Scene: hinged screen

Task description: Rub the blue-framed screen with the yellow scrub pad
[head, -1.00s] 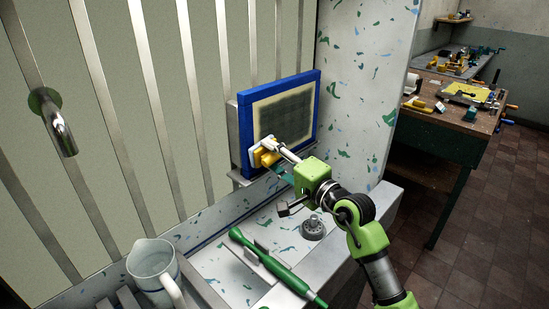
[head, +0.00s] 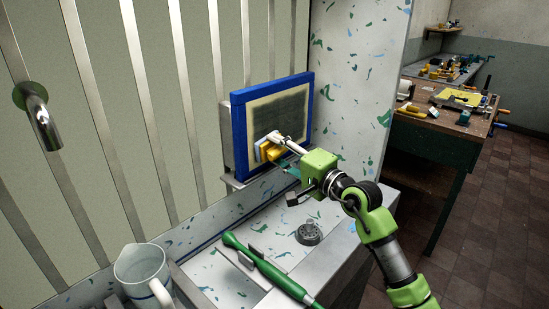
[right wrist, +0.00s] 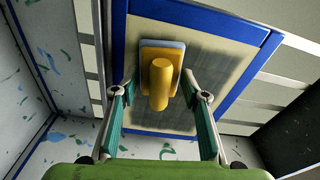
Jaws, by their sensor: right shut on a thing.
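The blue-framed screen (head: 240,142) stands upright against the wall, with a dark grey mesh panel (head: 286,108) edged in pale cream inside the frame. It also fills the upper middle of the right wrist view (right wrist: 215,62). The yellow scrub pad (head: 273,154) has a pale base and a yellow handle (right wrist: 159,84). Its base appears to lie against the lower left part of the panel. My right gripper (head: 284,143) is shut on the pad, with its fingers on both sides of the handle in the right wrist view. My left gripper is out of view.
Below the screen is a speckled counter with a green-handled tool (head: 268,270), a small grey round part (head: 309,233) and a white jug (head: 143,270). A metal spout (head: 42,125) juts from the wall at left. A cluttered workbench (head: 440,120) stands behind at right.

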